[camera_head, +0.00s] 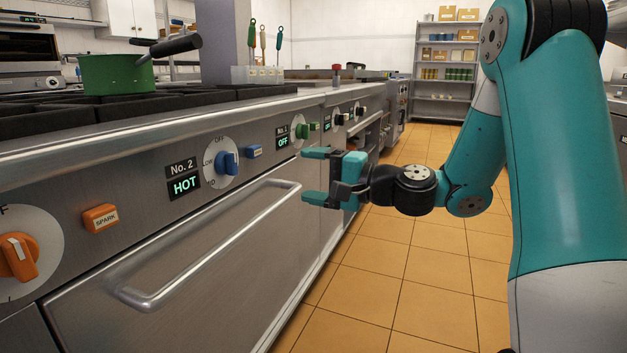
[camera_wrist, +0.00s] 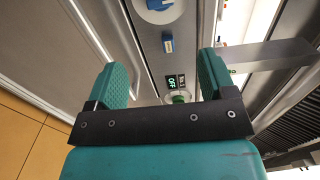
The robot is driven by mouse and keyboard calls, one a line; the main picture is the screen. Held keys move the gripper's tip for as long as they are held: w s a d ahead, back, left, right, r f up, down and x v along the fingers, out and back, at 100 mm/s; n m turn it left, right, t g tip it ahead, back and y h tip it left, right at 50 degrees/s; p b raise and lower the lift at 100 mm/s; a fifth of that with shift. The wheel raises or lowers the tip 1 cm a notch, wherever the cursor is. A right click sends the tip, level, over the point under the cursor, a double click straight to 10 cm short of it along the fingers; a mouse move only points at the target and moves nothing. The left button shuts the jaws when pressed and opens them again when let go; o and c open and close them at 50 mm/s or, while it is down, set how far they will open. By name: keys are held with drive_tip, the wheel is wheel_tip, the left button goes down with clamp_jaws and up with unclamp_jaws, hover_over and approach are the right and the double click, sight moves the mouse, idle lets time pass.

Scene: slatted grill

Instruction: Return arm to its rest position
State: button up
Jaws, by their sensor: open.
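My gripper (camera_head: 316,175) is teal with dark joints and hangs in the air in front of the stove's front panel. Its two fingers are spread apart with nothing between them. In the wrist view my gripper (camera_wrist: 165,85) also shows open, with the stove panel beyond it. My arm reaches in from the right side of the head view. The gripper is near the green knob (camera_head: 301,131) and the "OFF" display (camera_head: 283,141). I cannot tell the exact gap to the panel.
The stove front carries a blue knob (camera_head: 227,164), a "HOT" display (camera_head: 185,186), an orange knob (camera_head: 17,257) and a long oven handle (camera_head: 215,245). A green pot (camera_head: 116,75) stands on the burners. The tiled floor (camera_head: 375,290) is clear. A shelf (camera_head: 445,70) stands at the back.

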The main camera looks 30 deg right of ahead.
idle(0.3)
drive_tip(key=s+a+f+n+g, duration=0.4)
drive_tip(key=s+a+n+g, duration=0.75)
drive_tip(key=a, duration=0.45)
drive_tip(key=s+f+n+g+h, duration=0.3)
drive_tip(key=s+n+h, duration=0.35)
drive_tip(key=s, duration=0.75)
wheel_tip(320, 180, up, 38)
drive_tip(key=d+p, duration=0.1)
drive_tip(key=p, duration=3.6)
drive_tip(key=shift+p, duration=0.35)
